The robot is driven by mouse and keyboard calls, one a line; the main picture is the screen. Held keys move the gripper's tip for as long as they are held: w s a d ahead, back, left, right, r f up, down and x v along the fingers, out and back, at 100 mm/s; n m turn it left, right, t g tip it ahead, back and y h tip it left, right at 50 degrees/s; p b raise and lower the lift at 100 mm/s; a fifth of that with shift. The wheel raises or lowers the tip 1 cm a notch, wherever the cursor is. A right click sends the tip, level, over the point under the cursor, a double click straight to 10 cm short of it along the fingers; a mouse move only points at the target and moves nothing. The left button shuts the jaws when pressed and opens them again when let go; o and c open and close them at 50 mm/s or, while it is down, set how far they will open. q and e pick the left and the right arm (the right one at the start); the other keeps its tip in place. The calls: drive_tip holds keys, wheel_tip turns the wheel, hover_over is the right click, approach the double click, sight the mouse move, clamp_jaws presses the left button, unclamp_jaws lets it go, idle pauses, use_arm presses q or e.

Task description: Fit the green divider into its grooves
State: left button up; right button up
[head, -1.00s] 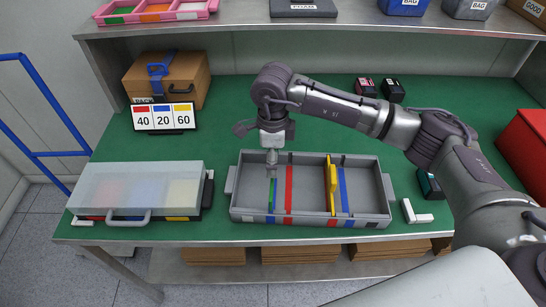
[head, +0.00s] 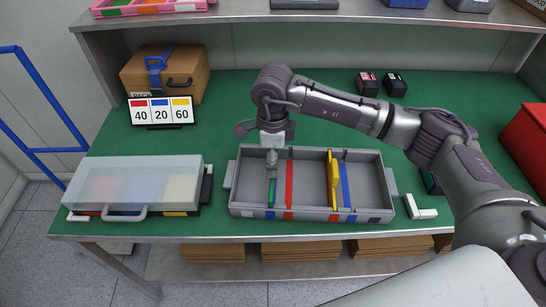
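A grey tray (head: 370,200) with colour marks along its front wall stands on the green table. The green divider (head: 271,196) is in the left part of the tray, lying front to back, with its rear part hidden by my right gripper. My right gripper (head: 272,174) comes down from above and its narrow fingers look shut on the divider; the grip itself is small in view. I cannot tell whether the divider is fully seated in its grooves. My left gripper is not in view.
In the tray, a red divider (head: 289,184) is close right of the green one; a taller yellow divider (head: 333,182) and a blue one (head: 346,187) are further right. A clear-lidded case (head: 140,180) is left. A white angled piece (head: 420,208) lies right.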

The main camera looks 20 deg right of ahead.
drive_tip(key=shift+f+b, duration=1.05)
drive_tip(key=shift+f, duration=0.3)
drive_tip(key=o, duration=1.4)
drive_tip(key=shift+r, duration=0.15)
wheel_tip(320, 180, up, 12)
drive_tip(key=shift+f, duration=0.1)
